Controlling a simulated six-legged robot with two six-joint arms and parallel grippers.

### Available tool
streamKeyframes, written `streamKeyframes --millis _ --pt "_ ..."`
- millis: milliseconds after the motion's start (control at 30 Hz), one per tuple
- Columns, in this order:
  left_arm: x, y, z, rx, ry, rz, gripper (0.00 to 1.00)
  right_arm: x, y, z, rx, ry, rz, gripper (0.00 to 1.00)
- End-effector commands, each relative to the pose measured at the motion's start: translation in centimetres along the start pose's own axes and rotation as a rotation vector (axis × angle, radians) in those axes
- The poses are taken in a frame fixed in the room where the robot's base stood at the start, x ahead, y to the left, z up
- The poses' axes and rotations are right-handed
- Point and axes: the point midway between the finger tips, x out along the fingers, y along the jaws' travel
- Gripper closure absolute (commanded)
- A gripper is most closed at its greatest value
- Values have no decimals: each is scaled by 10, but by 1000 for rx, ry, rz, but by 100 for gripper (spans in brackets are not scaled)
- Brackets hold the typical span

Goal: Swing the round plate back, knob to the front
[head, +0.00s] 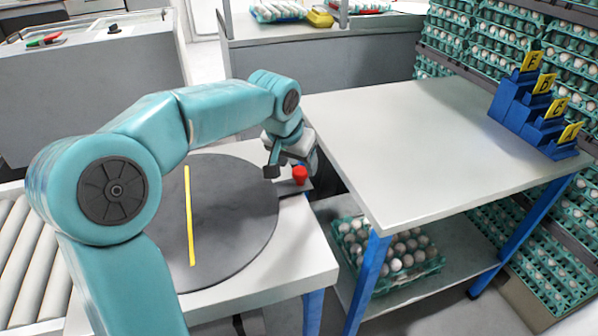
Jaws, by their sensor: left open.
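The round plate (235,225) is dark grey with a yellow stripe and lies flat on a white table. Its red knob (300,175) stands on a short tab at the plate's right edge. My left arm reaches over the plate from the left. My left gripper (289,168) is open, pointing down close by the knob, with one dark finger to the knob's left. I cannot tell whether it touches the knob. The arm hides the plate's left part. My right gripper is not in view.
A bare white table (420,150) stands to the right, with a blue stepped holder (519,106) of yellow letter cards at its far corner. An egg tray (424,267) sits on its lower shelf. Rollers (22,262) lie at the left. Stacked egg trays line the right back.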

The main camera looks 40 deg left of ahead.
Motion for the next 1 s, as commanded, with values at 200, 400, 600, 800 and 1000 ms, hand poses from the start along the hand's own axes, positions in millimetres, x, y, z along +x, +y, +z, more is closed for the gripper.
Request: streamKeyframes --millis 200,400,600,800,1000 --pt "27 0 -1 0 -1 0 36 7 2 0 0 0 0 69" --pt "30 -1 -3 0 0 0 36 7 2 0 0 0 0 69" --pt "29 -1 -3 0 0 0 59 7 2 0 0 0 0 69" --pt "29 -1 -3 0 0 0 100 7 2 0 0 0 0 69" --pt "28 3 0 18 0 8 100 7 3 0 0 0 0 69"
